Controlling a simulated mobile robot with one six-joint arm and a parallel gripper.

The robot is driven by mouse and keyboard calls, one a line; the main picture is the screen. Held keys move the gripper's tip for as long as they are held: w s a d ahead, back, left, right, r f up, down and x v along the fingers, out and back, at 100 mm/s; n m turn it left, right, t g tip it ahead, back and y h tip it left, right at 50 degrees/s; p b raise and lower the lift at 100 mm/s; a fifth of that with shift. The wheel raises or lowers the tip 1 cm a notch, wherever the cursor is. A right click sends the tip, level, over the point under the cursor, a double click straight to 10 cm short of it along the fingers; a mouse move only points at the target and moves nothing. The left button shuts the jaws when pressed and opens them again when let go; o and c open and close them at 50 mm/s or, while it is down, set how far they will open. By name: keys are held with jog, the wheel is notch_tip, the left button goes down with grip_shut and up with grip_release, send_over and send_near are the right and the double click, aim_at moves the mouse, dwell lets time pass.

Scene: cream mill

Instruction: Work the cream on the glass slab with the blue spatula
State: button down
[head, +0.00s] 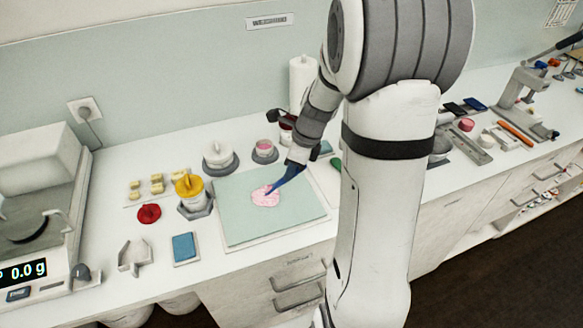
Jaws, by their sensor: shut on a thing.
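The pale green glass slab (236,224) lies on the white counter in the head view. A patch of pink cream (265,197) sits near the slab's middle. My gripper (295,164) is above the slab's back right part, shut on the blue spatula (283,181). The spatula slants down to the left, and its tip is at the cream's upper right edge. I cannot tell whether the tip presses on the glass. The fingers are small and partly dark in this view.
A yellow-topped jar (189,186) and a red lid (149,213) stand left of the slab. White and pink-filled jars (264,150) stand behind it. A blue block (184,247) lies at front left. A balance (35,215) fills the far left.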

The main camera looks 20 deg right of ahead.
jog(key=shift+f, duration=0.7)
dwell(1.1)
jog(key=shift+s+a+r+p, duration=0.1)
jog(key=shift+s+a+p, duration=0.3)
jog(key=shift+p, duration=0.7)
jog(key=shift+s+a+p, duration=0.15)
jog(key=shift+s+p, duration=0.35)
jog(key=shift+p, duration=0.6)
dwell(3.9)
